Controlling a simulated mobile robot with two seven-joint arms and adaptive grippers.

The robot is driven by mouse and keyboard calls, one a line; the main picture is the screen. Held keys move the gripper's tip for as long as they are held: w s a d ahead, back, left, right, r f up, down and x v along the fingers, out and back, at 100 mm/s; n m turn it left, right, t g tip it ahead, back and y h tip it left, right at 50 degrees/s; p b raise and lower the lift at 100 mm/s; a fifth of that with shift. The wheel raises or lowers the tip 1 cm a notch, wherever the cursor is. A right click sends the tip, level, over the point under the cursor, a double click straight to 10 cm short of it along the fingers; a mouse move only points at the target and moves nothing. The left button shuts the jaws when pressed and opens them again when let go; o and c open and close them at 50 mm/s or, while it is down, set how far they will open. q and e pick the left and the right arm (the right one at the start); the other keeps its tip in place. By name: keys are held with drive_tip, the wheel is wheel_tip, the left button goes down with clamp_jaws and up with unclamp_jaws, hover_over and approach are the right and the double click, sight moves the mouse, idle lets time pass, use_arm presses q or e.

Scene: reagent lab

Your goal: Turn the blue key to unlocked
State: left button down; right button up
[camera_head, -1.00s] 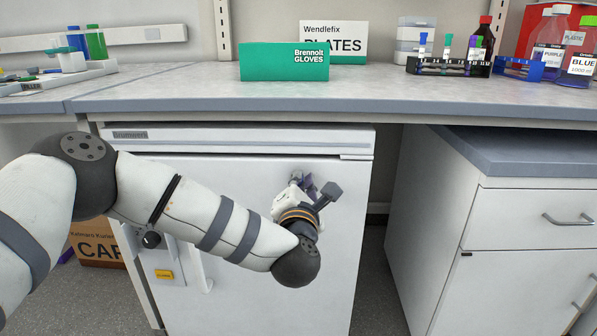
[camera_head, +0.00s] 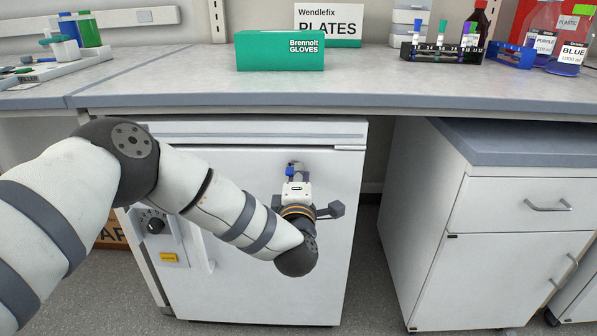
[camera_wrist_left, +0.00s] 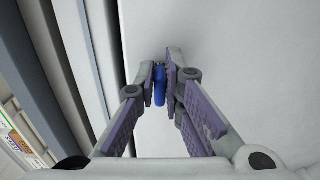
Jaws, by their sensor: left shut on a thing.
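The blue key (camera_head: 289,170) is on the white door of the under-bench cabinet or fridge (camera_head: 250,250), near the upper middle. In the left wrist view the blue key (camera_wrist_left: 159,86) sits between the fingertips. My left gripper (camera_head: 294,172) is at the door and shut on the blue key. It also shows in the left wrist view (camera_wrist_left: 166,78), with both purple-padded fingers closed in around the key. The lock behind the key is mostly hidden by the fingers. My right gripper is not in view.
A drawer cabinet (camera_head: 480,240) stands to the right, with a gap between. A dial (camera_head: 154,222) and a yellow label (camera_head: 168,258) are at the left.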

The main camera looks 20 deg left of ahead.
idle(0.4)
use_arm(q)
drive_tip(key=c, duration=1.7)
unclamp_jaws()
drive_tip(key=v, duration=1.2)
